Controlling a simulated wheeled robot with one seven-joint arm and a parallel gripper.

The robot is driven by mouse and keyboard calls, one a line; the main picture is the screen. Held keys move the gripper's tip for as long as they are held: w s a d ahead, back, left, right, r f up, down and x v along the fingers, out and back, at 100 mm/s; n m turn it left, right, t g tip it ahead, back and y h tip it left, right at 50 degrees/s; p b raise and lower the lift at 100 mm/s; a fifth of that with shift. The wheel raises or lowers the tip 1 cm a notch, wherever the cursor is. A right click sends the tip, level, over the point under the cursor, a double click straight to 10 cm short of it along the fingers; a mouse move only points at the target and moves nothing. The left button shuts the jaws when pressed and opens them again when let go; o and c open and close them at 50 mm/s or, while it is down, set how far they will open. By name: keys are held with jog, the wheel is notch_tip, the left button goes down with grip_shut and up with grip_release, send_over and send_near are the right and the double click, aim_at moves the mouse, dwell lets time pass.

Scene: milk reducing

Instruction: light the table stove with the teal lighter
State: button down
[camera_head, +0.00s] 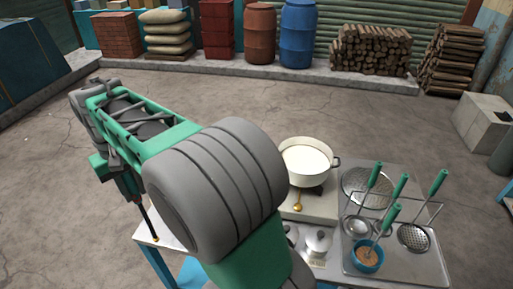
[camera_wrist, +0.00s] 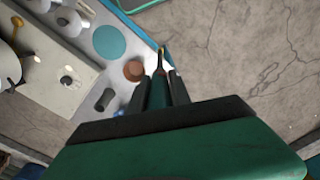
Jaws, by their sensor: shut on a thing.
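My gripper (camera_head: 131,190) points down at the left of the table in the head view. In the wrist view my gripper (camera_wrist: 164,84) is shut on the teal lighter (camera_wrist: 159,92). The lighter's thin dark nozzle (camera_head: 149,222) reaches down past the fingers, with an orange-yellow tip, over the table's left edge. The table stove (camera_head: 318,207) is a cream box right of my arm, apart from the lighter. A white pot of milk (camera_head: 306,162) sits on it. The stove (camera_wrist: 55,78) shows at left in the wrist view. No flame is visible.
A metal tray (camera_head: 400,270) with green-handled ladles and strainers and a blue cup (camera_head: 367,258) stands right of the stove. The wrist view shows a teal disc (camera_wrist: 109,42), a brown round item (camera_wrist: 133,70) and a dark cylinder (camera_wrist: 104,99) between stove and lighter.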

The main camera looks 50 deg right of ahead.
jog(key=s+d+m+b, duration=0.1)
jog(key=s+d+m, duration=0.35)
jog(key=d, duration=0.45)
jog(key=s+d+r+m+h+b, duration=0.1)
jog(key=s+d+m, duration=0.3)
jog(key=d, duration=0.5)
jog(key=s+d+m+b, duration=0.2)
jog(key=d+m, duration=0.4)
jog(key=d, duration=0.3)
jog(key=s+d+r+m+h+b, duration=0.1)
jog(key=s+d+m, duration=0.4)
jog(key=s, duration=0.3)
jog(key=s+d+m+b, duration=0.1)
jog(key=s+d+m, duration=0.35)
jog(key=s, duration=0.25)
jog(key=f+b, duration=0.2)
jog(key=f, duration=0.1)
jog(key=s+f+b, duration=0.1)
jog(key=b, duration=0.1)
jog(key=shift+d+f, duration=0.25)
jog(key=shift+d, duration=0.1)
jog(key=shift+f+b, duration=0.55)
jog(key=shift+b, duration=0.1)
